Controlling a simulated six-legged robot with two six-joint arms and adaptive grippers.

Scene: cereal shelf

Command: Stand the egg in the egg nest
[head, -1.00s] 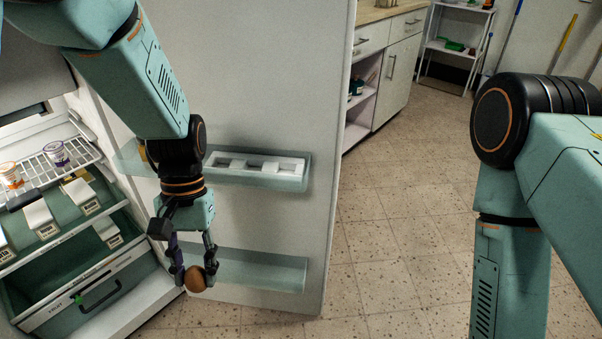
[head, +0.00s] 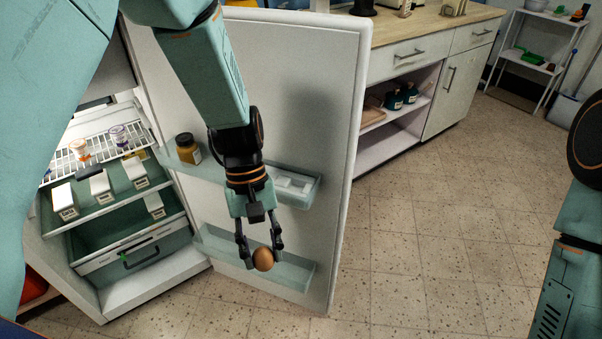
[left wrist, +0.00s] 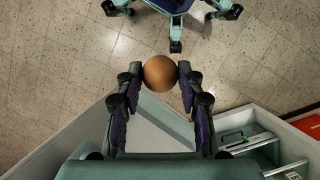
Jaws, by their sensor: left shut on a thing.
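My left gripper (head: 260,246) points down and is shut on a brown egg (head: 263,259). In the head view the egg shows in front of the lower shelf of the open fridge door. In the left wrist view the egg (left wrist: 160,73) sits between the fingertips (left wrist: 160,75), with floor behind it. The egg nest, a white tray with square hollows (head: 292,184), lies in the upper door shelf (head: 311,194), above and right of the egg in the picture. My arm hides part of that shelf. My right gripper is out of view; only parts of my right arm show.
An amber jar (head: 187,148) stands at the left of the upper door shelf. The lower door shelf (head: 295,272) looks empty. Inside the fridge are a wire rack (head: 95,150) with small cups, white boxes and a drawer. Open floor (head: 430,240) lies right of the door.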

